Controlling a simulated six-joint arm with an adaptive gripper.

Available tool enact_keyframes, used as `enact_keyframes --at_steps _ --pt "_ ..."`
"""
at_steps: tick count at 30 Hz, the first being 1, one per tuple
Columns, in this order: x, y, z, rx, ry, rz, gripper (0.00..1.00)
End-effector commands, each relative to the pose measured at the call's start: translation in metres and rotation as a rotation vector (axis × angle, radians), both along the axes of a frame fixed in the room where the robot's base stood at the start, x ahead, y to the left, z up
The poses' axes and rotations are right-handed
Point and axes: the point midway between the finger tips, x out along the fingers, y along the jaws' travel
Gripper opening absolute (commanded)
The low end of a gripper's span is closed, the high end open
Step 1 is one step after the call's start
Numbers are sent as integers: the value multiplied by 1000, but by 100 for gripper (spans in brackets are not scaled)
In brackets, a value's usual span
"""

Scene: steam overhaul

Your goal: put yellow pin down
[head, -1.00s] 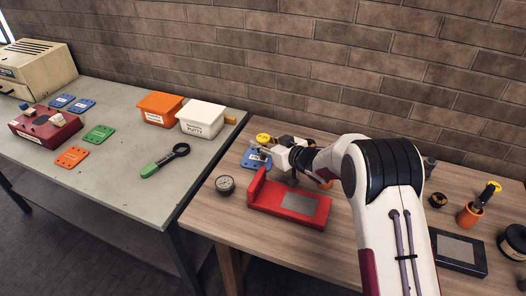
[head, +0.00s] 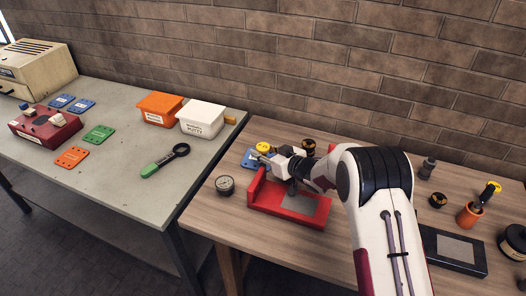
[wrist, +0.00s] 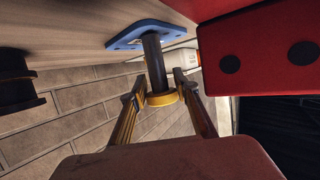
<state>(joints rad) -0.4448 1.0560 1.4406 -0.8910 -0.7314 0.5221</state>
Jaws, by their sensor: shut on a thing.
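The yellow pin has a round yellow head (head: 263,146) and a dark shaft, which shows in the wrist view (wrist: 153,60). My gripper (head: 265,155) is shut on the yellow pin, with one finger on each side of the head in the wrist view (wrist: 158,88). The shaft runs from the head to a blue plate (head: 248,162) lying on the wooden table. In the wrist view the shaft's end overlaps the blue plate (wrist: 125,42); I cannot tell whether it is in a hole or only touching.
A red fixture with a grey pad (head: 300,205) lies close under my arm. A gauge (head: 225,185) is at its left. A black round part (head: 308,144) stands behind my gripper. An orange cup (head: 467,215) and a black tray (head: 430,240) are at the right.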

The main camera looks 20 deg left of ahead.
Motion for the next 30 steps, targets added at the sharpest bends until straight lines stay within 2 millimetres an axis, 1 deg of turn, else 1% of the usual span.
enact_keyframes --at_steps 2,7,8,9,19,24,30 --pt "1 0 2 3 -3 0 0" --pt "0 0 -1 3 -2 0 0" --pt "0 0 -3 -1 1 0 38" --pt "0 0 -3 -1 1 0 47" --pt "0 0 -2 0 0 0 47" --pt "0 0 1 0 0 0 47" --pt "-4 -9 3 -1 2 -2 47"
